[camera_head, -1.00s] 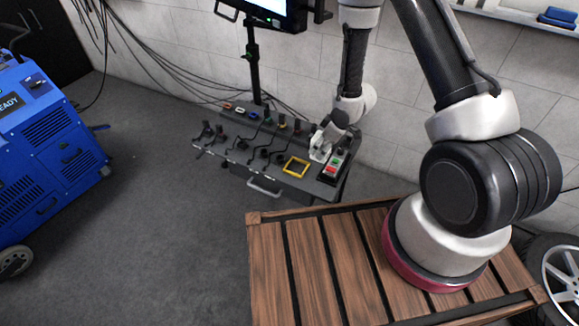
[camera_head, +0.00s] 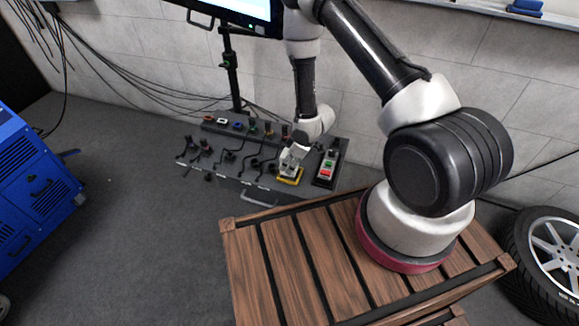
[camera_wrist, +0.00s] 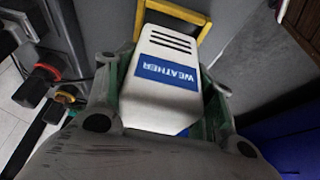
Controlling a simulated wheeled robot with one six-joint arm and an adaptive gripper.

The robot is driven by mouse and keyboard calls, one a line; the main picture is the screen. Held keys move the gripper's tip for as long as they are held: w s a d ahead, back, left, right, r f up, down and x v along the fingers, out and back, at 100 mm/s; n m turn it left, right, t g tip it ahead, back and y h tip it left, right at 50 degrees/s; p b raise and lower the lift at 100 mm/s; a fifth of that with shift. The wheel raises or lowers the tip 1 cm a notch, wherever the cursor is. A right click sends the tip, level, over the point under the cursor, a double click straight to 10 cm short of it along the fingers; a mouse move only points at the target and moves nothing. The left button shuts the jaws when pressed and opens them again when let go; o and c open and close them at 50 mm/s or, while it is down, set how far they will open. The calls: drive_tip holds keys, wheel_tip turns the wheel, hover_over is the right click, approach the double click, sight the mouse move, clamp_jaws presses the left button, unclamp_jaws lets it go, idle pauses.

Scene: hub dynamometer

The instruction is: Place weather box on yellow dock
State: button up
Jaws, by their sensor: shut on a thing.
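The weather box (camera_wrist: 165,80) is a white block with dark vent slots and a blue label reading WEATHER, upside down in the wrist view. My gripper (camera_wrist: 163,105) is shut on it, one finger on each side. In the head view my gripper (camera_head: 291,158) is low over the yellow dock (camera_head: 289,181), a square yellow frame on the dark bench. In the wrist view the dock's yellow rim (camera_wrist: 178,9) shows just beyond and beside the box's far end. The gripper and box hide part of the dock. I cannot tell whether the box touches the bench.
A control box with red and green buttons (camera_head: 328,165) stands close right of the dock. Several cables and connectors (camera_head: 228,155) lie on the bench to the left. A monitor (camera_head: 240,12) hangs above. A blue machine (camera_head: 35,185) stands at far left, a wheel (camera_head: 550,250) at right.

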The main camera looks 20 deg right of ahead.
drive_tip(key=shift+f, duration=1.25)
drive_tip(key=o, duration=1.2)
drive_tip(key=shift+f, duration=0.1)
